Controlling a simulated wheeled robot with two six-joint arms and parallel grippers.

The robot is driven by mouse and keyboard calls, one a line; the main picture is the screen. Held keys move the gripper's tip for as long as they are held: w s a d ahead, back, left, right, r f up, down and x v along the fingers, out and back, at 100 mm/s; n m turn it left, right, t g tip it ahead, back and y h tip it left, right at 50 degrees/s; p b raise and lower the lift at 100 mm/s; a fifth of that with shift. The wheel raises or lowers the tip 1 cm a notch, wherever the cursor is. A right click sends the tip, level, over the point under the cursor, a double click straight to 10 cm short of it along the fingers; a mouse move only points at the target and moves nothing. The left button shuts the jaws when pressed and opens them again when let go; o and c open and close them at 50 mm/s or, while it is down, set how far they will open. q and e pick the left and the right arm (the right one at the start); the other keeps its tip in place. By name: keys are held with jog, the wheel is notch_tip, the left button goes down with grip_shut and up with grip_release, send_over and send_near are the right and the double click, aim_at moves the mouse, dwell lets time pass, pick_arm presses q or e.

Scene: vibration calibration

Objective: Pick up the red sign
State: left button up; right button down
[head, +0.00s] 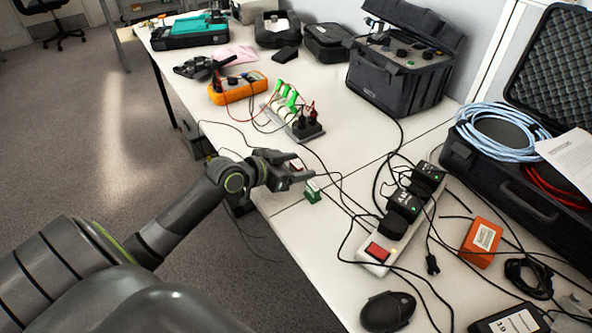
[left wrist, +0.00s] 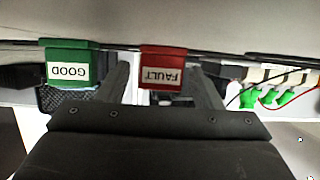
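The red sign (left wrist: 163,60), with a white FAULT label, shows upside down in the left wrist view, between the fingers of my left gripper (left wrist: 164,88). A gap shows on each side of it, so the fingers are open and not closed on it. In the head view the red sign (head: 297,167) is small and partly hidden by my left gripper (head: 293,170) at the table's front edge. The green sign (head: 313,192) stands just beside it. In the left wrist view the green sign (left wrist: 68,62) reads GOOD and is outside the fingers. My right gripper is not in view.
Black cables cross the table (head: 335,148) near the signs. A power strip (head: 398,236) with a red switch and black adapters lies to the right. A rack with green clips (head: 292,108) and an orange meter (head: 238,88) stand beyond the gripper.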

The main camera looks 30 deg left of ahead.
aim_at(296, 164)
pick_arm(q)
jog(key=c, duration=1)
jog(key=shift+o, duration=0.2)
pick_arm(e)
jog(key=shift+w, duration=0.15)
pick_arm(q)
jog(key=shift+r, duration=0.1)
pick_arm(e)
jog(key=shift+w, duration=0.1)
